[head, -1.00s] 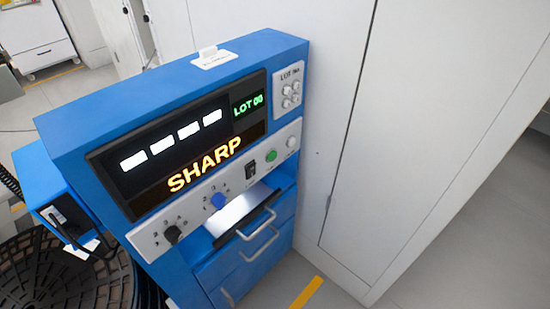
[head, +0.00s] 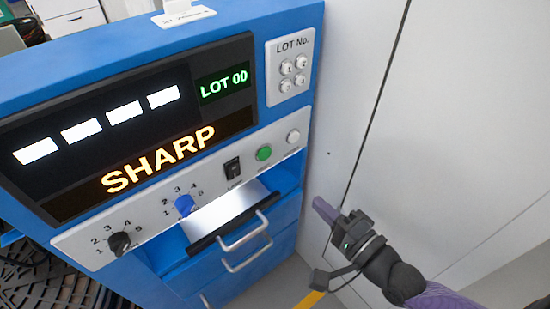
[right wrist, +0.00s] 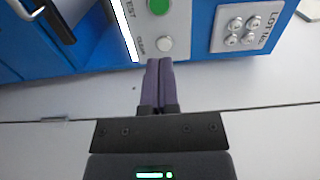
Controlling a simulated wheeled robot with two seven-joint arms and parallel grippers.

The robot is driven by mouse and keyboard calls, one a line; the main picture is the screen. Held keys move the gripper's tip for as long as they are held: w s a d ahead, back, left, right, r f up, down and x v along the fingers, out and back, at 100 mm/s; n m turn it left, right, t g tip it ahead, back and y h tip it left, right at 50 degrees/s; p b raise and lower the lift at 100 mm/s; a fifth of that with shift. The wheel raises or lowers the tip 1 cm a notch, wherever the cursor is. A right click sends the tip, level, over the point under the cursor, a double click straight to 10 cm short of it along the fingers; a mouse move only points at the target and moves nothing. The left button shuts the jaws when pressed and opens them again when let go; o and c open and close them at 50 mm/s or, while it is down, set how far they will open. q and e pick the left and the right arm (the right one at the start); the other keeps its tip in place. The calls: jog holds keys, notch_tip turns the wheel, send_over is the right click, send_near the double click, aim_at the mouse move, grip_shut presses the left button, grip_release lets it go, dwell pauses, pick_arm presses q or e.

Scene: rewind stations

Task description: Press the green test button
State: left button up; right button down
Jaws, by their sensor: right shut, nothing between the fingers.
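The green test button (head: 264,153) is a round button on the grey control strip of the blue station, between the black rocker switch and a white button. It also shows in the right wrist view (right wrist: 158,6) at the top edge, partly cut off. My right gripper (head: 318,203) is shut and empty, to the right of and below the button in the head view. In the right wrist view its two purple fingers (right wrist: 158,64) lie together, with their tips just below the white button (right wrist: 164,44) in the picture. My left gripper is not in view.
The blue station (head: 290,207) carries a display reading SHARP and LOT 00, a LOT No. keypad (head: 288,66), a black knob (head: 120,243), a blue knob (head: 184,205) and a rocker switch (head: 232,169). Drawer handles (head: 245,233) stick out below. A white cabinet (head: 450,150) stands at right.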

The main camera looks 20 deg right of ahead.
aim_at(266, 155)
jog(key=b+x, duration=0.1)
jog(key=x, duration=0.5)
jog(key=b+x, duration=0.2)
jog(key=x, duration=0.4)
jog(key=shift+w+a+f, duration=0.1)
jog(key=shift+w+f, duration=0.1)
jog(key=shift+w, duration=0.05)
jog(key=shift+w+a, duration=0.25)
jog(key=shift+w, duration=0.35)
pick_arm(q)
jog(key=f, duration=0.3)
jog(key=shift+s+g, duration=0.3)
pick_arm(e)
jog(key=shift+w+r, duration=0.1)
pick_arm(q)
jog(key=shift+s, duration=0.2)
